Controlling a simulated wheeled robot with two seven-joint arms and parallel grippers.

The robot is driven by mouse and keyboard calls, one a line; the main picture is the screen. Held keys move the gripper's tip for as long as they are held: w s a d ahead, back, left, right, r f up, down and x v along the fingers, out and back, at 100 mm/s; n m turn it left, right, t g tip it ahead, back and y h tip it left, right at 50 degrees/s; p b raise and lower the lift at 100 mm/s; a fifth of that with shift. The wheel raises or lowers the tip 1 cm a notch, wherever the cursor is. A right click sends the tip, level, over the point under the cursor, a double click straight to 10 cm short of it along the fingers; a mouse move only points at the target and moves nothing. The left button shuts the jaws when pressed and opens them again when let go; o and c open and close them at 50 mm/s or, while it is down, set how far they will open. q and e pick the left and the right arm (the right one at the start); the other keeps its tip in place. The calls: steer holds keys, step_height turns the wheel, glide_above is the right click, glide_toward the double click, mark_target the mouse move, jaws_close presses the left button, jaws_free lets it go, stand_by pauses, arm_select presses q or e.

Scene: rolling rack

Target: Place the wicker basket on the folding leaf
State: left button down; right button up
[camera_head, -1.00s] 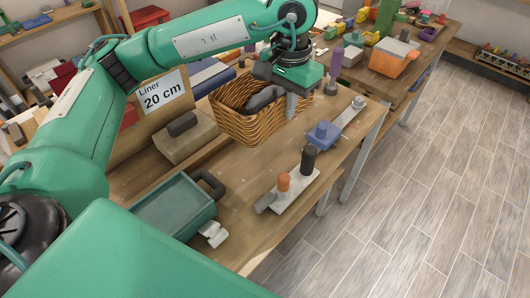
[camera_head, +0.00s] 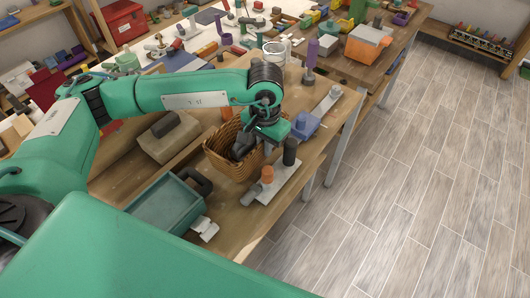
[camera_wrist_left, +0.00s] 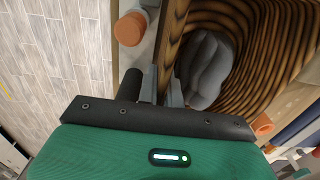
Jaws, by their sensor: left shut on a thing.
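The wicker basket (camera_head: 222,162) is brown and woven, with a dark grey lump (camera_head: 243,147) inside. It is at the wooden bench, between the teal tray and the metal plate with pegs. I cannot tell whether its base touches the bench. My left gripper (camera_head: 266,148) is at its right side, shut on its rim. The left wrist view shows the fingers (camera_wrist_left: 165,92) around the rim, with the basket's inside (camera_wrist_left: 250,60) beyond. The forearm and wrist cover part of the basket's far side. I cannot tell which surface is the folding leaf. My right gripper is out of view.
A teal tray (camera_head: 158,212) with a dark handle is nearer me. A plate with pegs (camera_head: 283,184) is close right of the basket. A blue block (camera_head: 306,125), a purple-topped peg (camera_head: 311,55) and a grey-topped box (camera_head: 166,138) stand around. Open floor lies right.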

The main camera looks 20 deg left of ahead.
mark_target(266, 159)
arm_select(q)
step_height(266, 159, down, 5)
steer(key=shift+f, duration=0.1)
steer(key=shift+s+d, duration=0.1)
steer(key=c, duration=1.6)
jaws_free()
steer(key=shift+o, duration=0.2)
